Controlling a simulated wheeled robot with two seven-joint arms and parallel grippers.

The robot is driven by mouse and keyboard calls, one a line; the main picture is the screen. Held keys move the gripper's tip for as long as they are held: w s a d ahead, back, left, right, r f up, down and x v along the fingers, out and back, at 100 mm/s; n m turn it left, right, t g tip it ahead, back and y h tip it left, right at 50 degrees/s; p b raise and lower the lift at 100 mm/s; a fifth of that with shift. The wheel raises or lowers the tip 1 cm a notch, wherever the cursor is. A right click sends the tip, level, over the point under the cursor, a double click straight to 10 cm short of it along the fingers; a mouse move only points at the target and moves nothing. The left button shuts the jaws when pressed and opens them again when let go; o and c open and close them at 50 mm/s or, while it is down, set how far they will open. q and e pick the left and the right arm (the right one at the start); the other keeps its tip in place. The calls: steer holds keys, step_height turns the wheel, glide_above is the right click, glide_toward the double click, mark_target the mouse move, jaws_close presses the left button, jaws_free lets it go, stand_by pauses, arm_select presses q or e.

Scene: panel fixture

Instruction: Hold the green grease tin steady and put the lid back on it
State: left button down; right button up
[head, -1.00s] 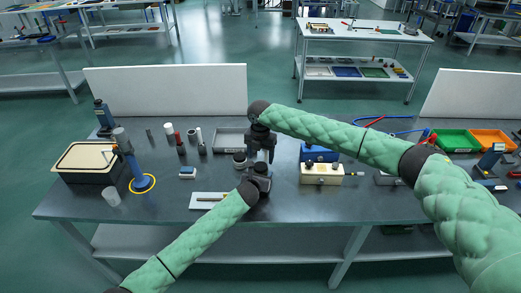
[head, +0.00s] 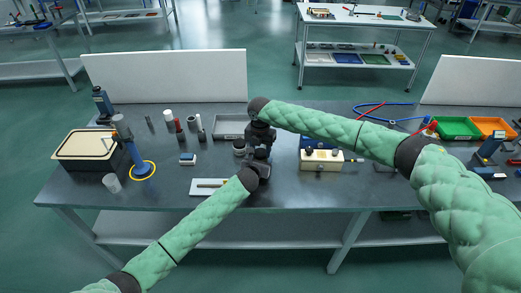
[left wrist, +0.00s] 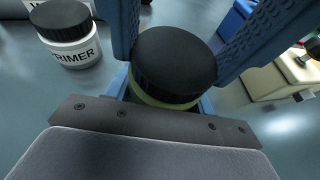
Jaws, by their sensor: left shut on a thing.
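The green grease tin (left wrist: 165,101) shows in the left wrist view as a pale green strip under a black ribbed lid (left wrist: 175,58). My left gripper (head: 258,156) is shut on the tin; its dark palm is close in front of it. The blue textured fingers of my right gripper (left wrist: 197,45) come from above and lie against both sides of the lid. In the head view my right gripper (head: 260,138) is right above my left one, and together they hide the tin. I cannot tell whether the lid is fully seated.
A white PRIMER jar with a black lid (left wrist: 68,40) stands close left of the tin. A cream box (head: 321,161) stands to the right. A white plate (head: 207,187) lies front left, and a grey tray (head: 230,127) is behind. The front right of the bench is clear.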

steer(key=shift+m, duration=1.6)
steer(key=o, duration=1.1)
steer(key=shift+r, duration=0.1)
